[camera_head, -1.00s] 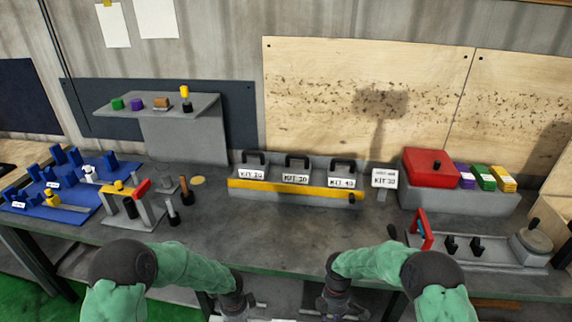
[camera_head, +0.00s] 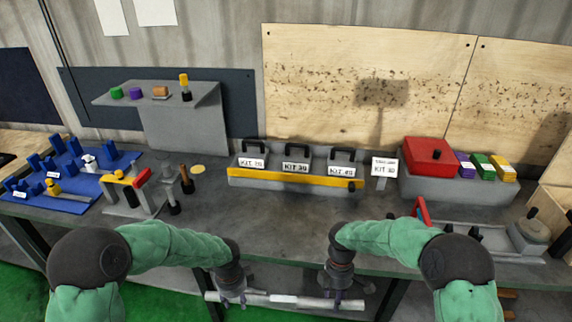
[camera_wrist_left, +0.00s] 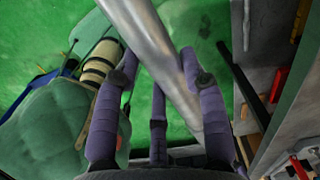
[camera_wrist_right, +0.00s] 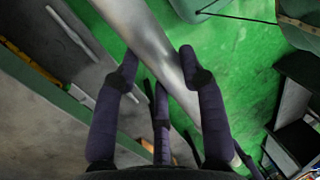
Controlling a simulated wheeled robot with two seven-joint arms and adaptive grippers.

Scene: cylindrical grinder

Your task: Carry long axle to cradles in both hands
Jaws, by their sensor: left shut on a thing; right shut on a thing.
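The long axle (camera_head: 283,299) is a pale metal rod with a white label at its middle. It lies nearly level across the bottom of the head view, in front of the bench edge. My left gripper (camera_head: 232,296) is shut on it near its left end. My right gripper (camera_head: 343,298) is shut on it nearer its right end. The axle crosses between the purple fingers in the left wrist view (camera_wrist_left: 165,60) and the right wrist view (camera_wrist_right: 155,50). Small black supports on the grey fixture (camera_head: 490,252) at right may be the cradles; my right arm partly hides them.
The bench (camera_head: 280,225) has clear room in the middle front. Behind are the kit bin (camera_head: 290,182) with a yellow strip and a red box (camera_head: 430,160). A blue board (camera_head: 60,200) and a small grey stand (camera_head: 130,200) occupy the left. A red handle (camera_head: 422,210) stands at right.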

